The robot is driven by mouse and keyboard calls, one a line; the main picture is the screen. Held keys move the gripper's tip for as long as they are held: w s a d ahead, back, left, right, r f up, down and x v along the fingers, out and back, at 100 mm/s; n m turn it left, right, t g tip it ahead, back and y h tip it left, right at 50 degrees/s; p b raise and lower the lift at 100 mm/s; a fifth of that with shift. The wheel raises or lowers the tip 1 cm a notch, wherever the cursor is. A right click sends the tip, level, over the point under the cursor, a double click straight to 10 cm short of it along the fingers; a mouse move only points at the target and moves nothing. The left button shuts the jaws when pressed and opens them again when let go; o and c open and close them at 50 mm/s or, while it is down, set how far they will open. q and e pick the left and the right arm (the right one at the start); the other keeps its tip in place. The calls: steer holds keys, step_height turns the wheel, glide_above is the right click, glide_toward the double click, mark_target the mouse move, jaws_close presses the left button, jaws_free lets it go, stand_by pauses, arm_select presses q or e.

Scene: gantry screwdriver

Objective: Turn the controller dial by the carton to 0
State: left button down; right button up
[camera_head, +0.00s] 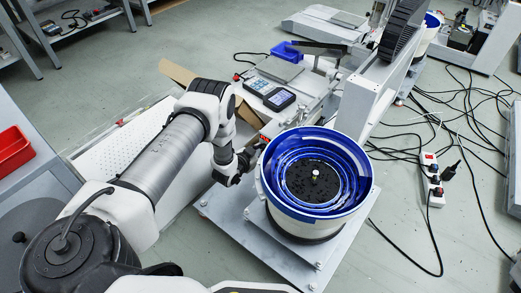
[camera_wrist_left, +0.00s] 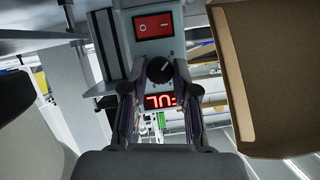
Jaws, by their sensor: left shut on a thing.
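The controller (camera_wrist_left: 118,40) is a grey box in the left wrist view, with a red rocker switch (camera_wrist_left: 153,26), a black dial (camera_wrist_left: 160,69) and a lit red display (camera_wrist_left: 158,101). The display appears upside down and is partly hidden by a finger, so I cannot read it surely. My left gripper (camera_wrist_left: 163,78) is shut on the dial, one finger on each side. The brown carton (camera_wrist_left: 272,75) stands close on the right of that view. In the head view my left gripper (camera_head: 237,168) is beside the bowl feeder, and the carton (camera_head: 178,73) shows partly behind my arm.
The blue bowl feeder (camera_head: 267,198) stands on a grey plate right of my left gripper. A white perforated panel (camera_head: 117,146) lies left of my arm. A red bin (camera_head: 13,150) is at the far left. Cables and a power strip (camera_head: 432,180) lie on the floor at right.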

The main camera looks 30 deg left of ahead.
arm_select(q)
steer(key=c, duration=0.9)
jaws_free()
steer(key=v, duration=1.2)
